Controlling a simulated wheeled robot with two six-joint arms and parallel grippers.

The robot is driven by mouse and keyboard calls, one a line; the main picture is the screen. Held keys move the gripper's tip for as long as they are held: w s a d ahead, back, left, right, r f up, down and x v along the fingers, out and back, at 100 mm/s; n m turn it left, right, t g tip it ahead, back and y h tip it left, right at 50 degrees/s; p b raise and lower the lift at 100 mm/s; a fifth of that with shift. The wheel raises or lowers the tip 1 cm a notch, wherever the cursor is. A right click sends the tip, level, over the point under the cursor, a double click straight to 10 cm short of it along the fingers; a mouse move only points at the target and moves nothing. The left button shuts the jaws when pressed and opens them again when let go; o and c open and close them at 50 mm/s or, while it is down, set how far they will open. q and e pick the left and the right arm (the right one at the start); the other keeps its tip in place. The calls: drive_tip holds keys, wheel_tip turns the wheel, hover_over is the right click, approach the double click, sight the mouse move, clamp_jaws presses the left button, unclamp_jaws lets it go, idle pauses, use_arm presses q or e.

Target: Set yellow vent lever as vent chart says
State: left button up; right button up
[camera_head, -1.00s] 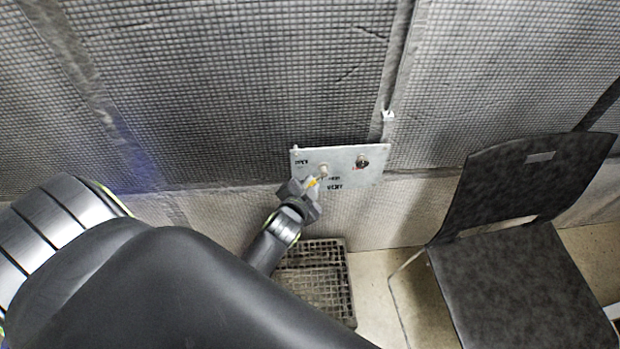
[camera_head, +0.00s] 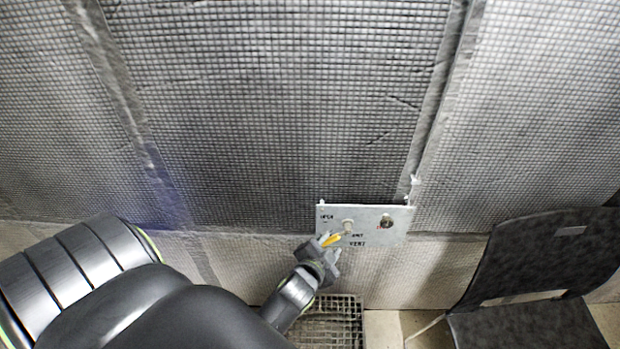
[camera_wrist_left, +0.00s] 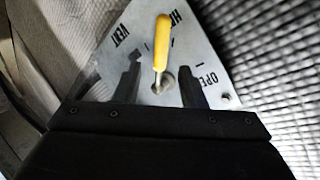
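The yellow vent lever (camera_head: 331,240) is on a grey metal panel (camera_head: 365,215) low on the wall, slanting down-left from its round pivot. The left wrist view shows the lever (camera_wrist_left: 160,45) pointing up the picture from its pivot, between the two dark fingers. Its tip appears near a partly cut-off label; the printed words VENT and OPEN (camera_wrist_left: 207,77) lie either side. My left gripper (camera_head: 329,247) is open around the lever, with gaps on both sides in the wrist view. My right gripper is not in view. No vent chart is readable.
A second, dark round fitting (camera_head: 386,221) with a red mark is on the panel's right side. A dark chair (camera_head: 540,255) stands at the right. A grated crate (camera_head: 335,322) is on the floor below the panel. Quilted padding covers the wall.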

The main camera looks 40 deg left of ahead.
use_arm(q)
drive_tip(key=p+v, duration=0.7)
drive_tip(key=v, duration=0.7)
drive_tip(key=shift+s+r+p, duration=0.2)
drive_tip(key=shift+s+p, duration=0.05)
drive_tip(key=shift+p, duration=0.05)
drive_tip(key=shift+f, duration=0.15)
